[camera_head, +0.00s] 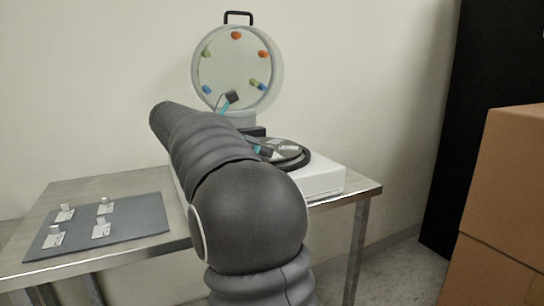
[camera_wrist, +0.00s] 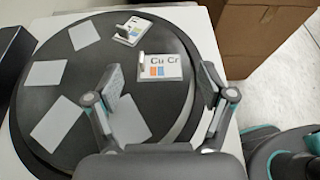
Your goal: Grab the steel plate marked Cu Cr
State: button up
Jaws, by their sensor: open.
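The steel plate marked Cu Cr (camera_wrist: 160,66) lies on a dark round platter (camera_wrist: 75,101) in the wrist view. My gripper (camera_wrist: 160,83) is open and empty, with one finger to the left and one to the right, just on the near side of the plate. A second labelled plate (camera_wrist: 129,31) lies beyond it on the platter. In the head view my arm hides part of the platter (camera_head: 300,161).
Several pale blank rectangles (camera_wrist: 60,126) mark the platter. A round glass lid (camera_head: 232,74) with coloured knobs stands raised behind the white base (camera_head: 322,180). A grey mat (camera_head: 140,222) with several tabbed plates lies at the table's left. Cardboard boxes (camera_head: 505,215) stand at the right.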

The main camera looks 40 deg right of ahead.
jog(key=shift+x, duration=1.3)
jog(key=c, duration=1.2)
jog(key=shift+r, duration=0.1)
